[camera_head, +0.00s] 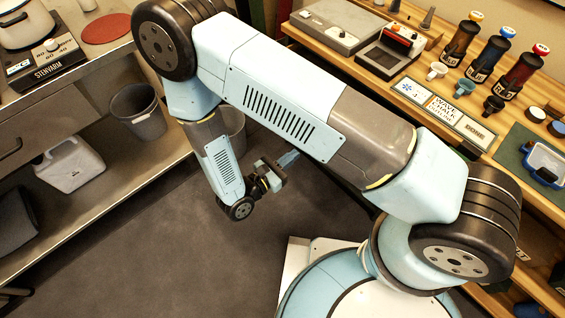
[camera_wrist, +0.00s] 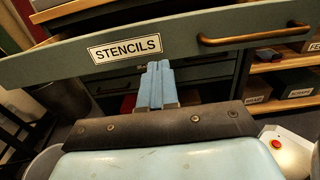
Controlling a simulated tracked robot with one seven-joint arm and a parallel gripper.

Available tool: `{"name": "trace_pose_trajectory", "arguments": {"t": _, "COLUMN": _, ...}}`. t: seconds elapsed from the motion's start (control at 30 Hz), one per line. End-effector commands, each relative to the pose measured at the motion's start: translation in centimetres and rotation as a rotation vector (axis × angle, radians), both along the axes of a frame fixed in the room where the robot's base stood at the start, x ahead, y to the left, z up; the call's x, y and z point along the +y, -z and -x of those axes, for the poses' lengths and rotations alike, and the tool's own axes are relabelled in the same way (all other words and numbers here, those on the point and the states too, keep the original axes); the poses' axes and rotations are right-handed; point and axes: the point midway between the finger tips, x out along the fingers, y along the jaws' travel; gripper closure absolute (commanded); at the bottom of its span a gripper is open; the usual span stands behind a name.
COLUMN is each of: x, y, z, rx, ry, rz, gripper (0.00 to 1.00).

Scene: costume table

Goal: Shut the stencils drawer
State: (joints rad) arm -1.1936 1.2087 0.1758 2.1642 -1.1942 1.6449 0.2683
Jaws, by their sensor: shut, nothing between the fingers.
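The stencils drawer (camera_wrist: 187,40) shows in the wrist view as a grey-green front with a white "STENCILS" label (camera_wrist: 125,48) and a copper-coloured bar handle (camera_wrist: 254,36) to the right. It stands out in front of the drawer fronts below it, so it looks pulled open. My gripper (camera_wrist: 157,66) is shut and empty, its blue fingers pointing at the front just right of and below the label. I cannot tell whether the fingertips touch it. In the head view my gripper (camera_head: 289,158) is over the floor, beside the right-hand bench; my arm hides the drawer there.
The wooden bench (camera_head: 350,62) on the right holds a grey box (camera_head: 338,24), bottles, small cups and sign cards (camera_head: 443,112). On the left a metal bench has a bin (camera_head: 138,112) and white jug (camera_head: 70,164) on its lower shelf. The floor (camera_head: 170,240) between is clear.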

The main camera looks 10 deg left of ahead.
Motion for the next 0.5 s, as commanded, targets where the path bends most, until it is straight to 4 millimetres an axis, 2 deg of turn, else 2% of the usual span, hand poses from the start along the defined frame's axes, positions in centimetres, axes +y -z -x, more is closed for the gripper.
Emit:
{"name": "trace_pose_trajectory", "arguments": {"t": 0.3, "x": -3.4, "y": 0.0, "z": -4.3, "rx": -0.001, "ry": 0.003, "rz": -0.001, "gripper": 1.0}}
{"name": "trace_pose_trajectory", "arguments": {"t": 0.5, "x": -4.6, "y": 0.0, "z": -5.9, "rx": -0.001, "ry": 0.002, "rz": -0.001, "gripper": 1.0}}
